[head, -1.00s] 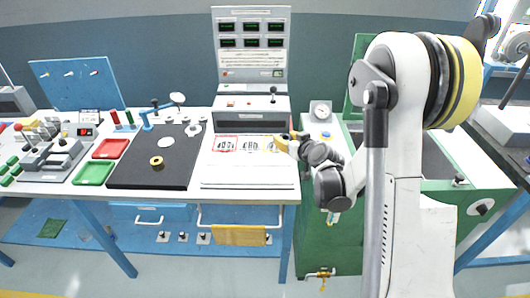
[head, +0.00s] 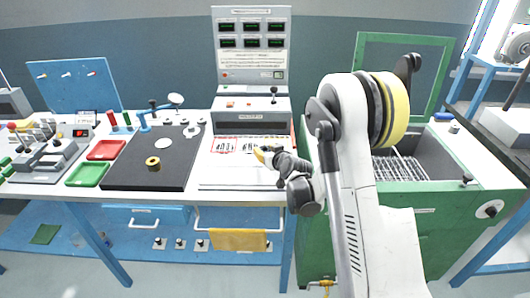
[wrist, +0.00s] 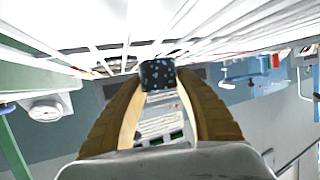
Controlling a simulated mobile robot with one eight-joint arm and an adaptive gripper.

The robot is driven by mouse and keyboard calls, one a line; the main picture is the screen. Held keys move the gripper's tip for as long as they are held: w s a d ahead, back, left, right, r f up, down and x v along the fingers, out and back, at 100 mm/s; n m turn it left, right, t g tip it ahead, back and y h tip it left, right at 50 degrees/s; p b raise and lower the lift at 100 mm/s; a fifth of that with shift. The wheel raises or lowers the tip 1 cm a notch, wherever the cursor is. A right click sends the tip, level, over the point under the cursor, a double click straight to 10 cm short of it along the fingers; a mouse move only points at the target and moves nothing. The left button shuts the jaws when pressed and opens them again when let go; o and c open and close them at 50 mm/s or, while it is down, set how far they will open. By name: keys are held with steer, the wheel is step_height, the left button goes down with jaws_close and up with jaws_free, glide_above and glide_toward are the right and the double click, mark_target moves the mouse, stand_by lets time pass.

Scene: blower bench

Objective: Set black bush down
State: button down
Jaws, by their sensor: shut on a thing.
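The black bush (wrist: 157,73), dark with pale speckles, is between the tips of my gripper (wrist: 158,85) in the wrist view. The two tan fingers are shut on it.
A black mat (head: 125,178) with a brass ring (head: 153,162) lies left of the white board (head: 225,184). Red (head: 106,150) and green (head: 88,174) trays stand further left. A grey console (head: 250,117) rises behind. A green cabinet (head: 420,165) stands at right.

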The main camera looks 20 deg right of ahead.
steer(key=shift+f, duration=0.2)
steer(key=c, duration=1)
jaws_free()
steer(key=shift+o, duration=0.2)
steer(key=shift+r, duration=0.1)
